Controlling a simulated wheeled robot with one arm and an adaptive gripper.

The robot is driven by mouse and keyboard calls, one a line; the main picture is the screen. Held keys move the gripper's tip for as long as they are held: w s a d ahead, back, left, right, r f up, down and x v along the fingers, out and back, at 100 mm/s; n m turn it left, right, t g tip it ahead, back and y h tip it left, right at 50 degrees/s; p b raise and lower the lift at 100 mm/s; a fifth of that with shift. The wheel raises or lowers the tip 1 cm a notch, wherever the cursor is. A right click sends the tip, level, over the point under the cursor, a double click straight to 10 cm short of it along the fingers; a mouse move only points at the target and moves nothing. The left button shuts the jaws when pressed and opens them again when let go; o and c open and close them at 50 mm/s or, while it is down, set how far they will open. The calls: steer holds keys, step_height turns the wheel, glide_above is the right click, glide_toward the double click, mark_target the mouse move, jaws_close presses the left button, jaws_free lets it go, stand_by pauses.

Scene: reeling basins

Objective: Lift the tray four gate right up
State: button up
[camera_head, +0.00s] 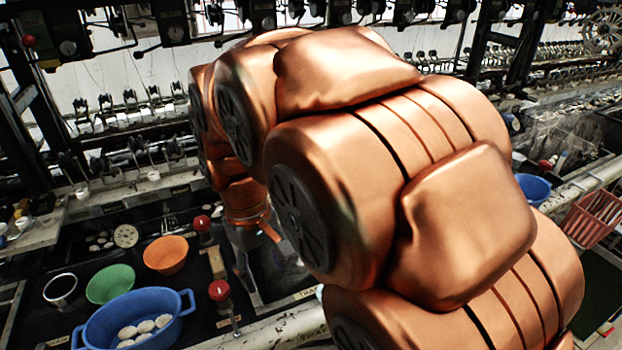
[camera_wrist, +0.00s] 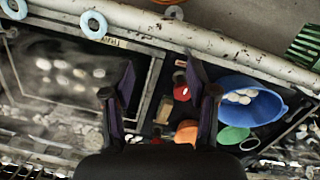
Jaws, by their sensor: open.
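Two red-knobbed handles stand by the dark basins at lower left in the head view: a near one (camera_head: 219,290) on a thin metal stem and a farther one (camera_head: 202,223). I cannot tell which belongs to tray four. In the wrist view a red knob (camera_wrist: 183,93) shows between my fingers, nearer the right one. My gripper (camera_wrist: 160,72) is open, with its two dark fingers apart and nothing visibly held. In the head view my arm hides much of the gripper. A basin (camera_wrist: 25,75) with pale cocoons lies left of the fingers; its gate is not clear.
A blue two-handled tub (camera_head: 98,328) holding white cocoons, a green bowl (camera_head: 110,284), an orange bowl (camera_head: 166,254) and a metal cup (camera_head: 60,289) stand left of the handles. A worn pale pipe (camera_wrist: 160,28) runs along the basins' edge. Reeling machinery fills the back.

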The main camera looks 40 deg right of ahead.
steer(key=w+d+r+n+p, duration=0.1)
steer(key=w+d+r+n, duration=0.1)
steer(key=w+d, duration=1.65)
steer(key=w+d+f+n, duration=0.1)
steer(key=w+d+f, duration=0.1)
steer(key=d, duration=0.4)
steer(key=w+d+f+n+t+p, duration=0.1)
steer(key=w+d+f, duration=0.2)
steer(key=d, duration=0.4)
steer(key=w+d+f+n, duration=0.1)
steer(key=w+d+f, duration=0.2)
steer(key=d, duration=0.3)
steer(key=shift+w+d+f+p, duration=0.15)
steer(key=shift+d+f+p, duration=0.2)
steer(key=shift+p, duration=0.05)
steer(key=shift+d+f, duration=0.2)
steer(key=shift+f, duration=0.15)
steer(key=shift+f+p, duration=1.35)
steer(key=shift+f, duration=2.35)
jaws_close()
